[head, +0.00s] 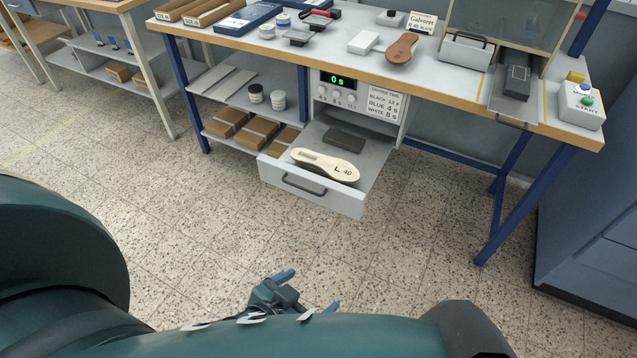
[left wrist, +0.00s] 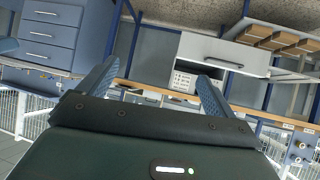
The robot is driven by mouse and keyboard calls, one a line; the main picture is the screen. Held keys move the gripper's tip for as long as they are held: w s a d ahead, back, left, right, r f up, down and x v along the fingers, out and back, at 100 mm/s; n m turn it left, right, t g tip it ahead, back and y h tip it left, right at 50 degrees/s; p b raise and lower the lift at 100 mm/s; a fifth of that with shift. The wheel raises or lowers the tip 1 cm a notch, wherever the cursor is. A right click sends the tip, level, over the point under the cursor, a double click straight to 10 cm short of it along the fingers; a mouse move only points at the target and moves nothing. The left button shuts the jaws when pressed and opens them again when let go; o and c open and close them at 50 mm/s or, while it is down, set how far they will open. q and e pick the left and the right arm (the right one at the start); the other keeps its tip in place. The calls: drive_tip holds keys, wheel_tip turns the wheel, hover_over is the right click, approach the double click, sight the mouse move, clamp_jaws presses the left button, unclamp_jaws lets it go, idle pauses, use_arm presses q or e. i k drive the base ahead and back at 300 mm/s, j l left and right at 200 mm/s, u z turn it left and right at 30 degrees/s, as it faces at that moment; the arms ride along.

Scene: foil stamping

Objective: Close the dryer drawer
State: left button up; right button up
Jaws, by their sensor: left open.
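The dryer drawer (head: 312,190) is pulled out below the bench, with a dark bar handle (head: 304,184) on its pale front. A cream insole marked "L 40" (head: 325,166) and a dark grey block (head: 344,140) lie in it. The dryer (head: 360,97) shows "0 s" on its display. My left gripper (head: 308,291) is open and empty, in front of the drawer and apart from it. In the left wrist view, which is upside down, the drawer front (left wrist: 205,50) and handle show beyond the open fingers (left wrist: 162,80). My right gripper is not in view.
The workbench (head: 240,42) carries boxes, jars, a brown insole (head: 401,48) and a press with a START button box (head: 581,105). Brown boxes (head: 228,122) sit on the shelf left of the drawer. A blue cabinet (head: 595,230) stands right. The floor before the drawer is clear.

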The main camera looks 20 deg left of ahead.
sight(368, 150)
drive_tip(key=k+j+z, duration=0.15)
drive_tip(key=j, duration=0.15)
drive_tip(key=j+z, duration=0.15)
drive_tip(key=j, duration=0.15)
drive_tip(key=k+j+z, duration=0.1)
drive_tip(key=i+j+z, duration=0.2)
drive_tip(key=i+j, duration=0.15)
drive_tip(key=j, duration=0.3)
